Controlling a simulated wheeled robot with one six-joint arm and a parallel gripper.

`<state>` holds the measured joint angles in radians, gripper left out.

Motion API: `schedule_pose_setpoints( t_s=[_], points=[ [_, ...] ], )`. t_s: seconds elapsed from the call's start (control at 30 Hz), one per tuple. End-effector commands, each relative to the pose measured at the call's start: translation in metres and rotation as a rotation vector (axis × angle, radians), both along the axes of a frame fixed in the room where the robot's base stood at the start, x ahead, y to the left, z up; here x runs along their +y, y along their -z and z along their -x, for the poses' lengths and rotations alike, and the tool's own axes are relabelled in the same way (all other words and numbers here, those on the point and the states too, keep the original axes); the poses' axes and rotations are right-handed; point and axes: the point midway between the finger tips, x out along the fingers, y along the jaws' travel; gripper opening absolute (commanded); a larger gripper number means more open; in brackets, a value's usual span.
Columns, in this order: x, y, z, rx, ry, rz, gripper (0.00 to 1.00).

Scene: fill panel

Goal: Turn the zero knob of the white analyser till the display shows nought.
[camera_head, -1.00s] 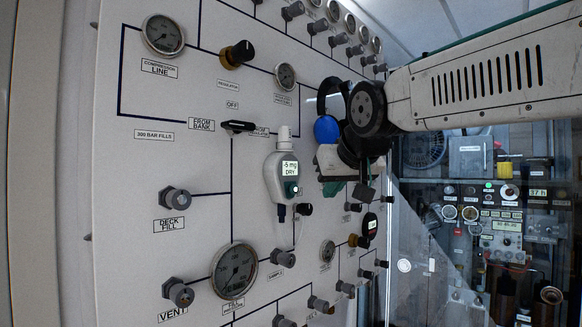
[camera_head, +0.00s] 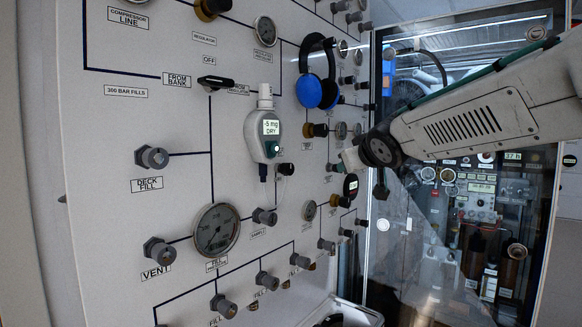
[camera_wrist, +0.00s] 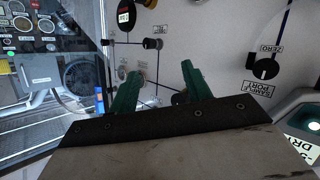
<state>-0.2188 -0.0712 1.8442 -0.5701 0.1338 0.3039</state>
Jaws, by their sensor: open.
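The white analyser (camera_head: 256,125) hangs upright on the panel. Its lit display (camera_head: 271,127) reads "-5 mg DRY". In the wrist view only its edge and part of its display (camera_wrist: 308,137) show, at lower right. A black knob (camera_wrist: 264,69) with a white pointer and a "ZERO" label beside it sits on the panel at right in the wrist view; in the head view a small black knob (camera_head: 286,169) shows just right of the analyser. My gripper (camera_head: 361,176) is to the right of the analyser, apart from the knob. Its green fingers (camera_wrist: 160,72) are open and empty.
Blue headphones (camera_head: 318,78) hang on the panel above my gripper. Several grey fittings and a large dial (camera_head: 216,231) stick out from the panel. A glass-fronted cabinet (camera_head: 450,250) stands at right.

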Motion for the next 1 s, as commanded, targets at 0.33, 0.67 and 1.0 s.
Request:
schedule_pose_setpoints(
  t_s=[0.33, 0.67, 1.0],
  points=[
    [0.061, 0.022, 0.016, -0.260, -0.523, -0.067, 0.49],
    [0.098, 0.016, 0.039, -0.267, -0.706, -0.178, 0.49],
    [0.138, 0.015, 0.004, -0.269, -0.704, -0.177, 0.49]
  ],
)
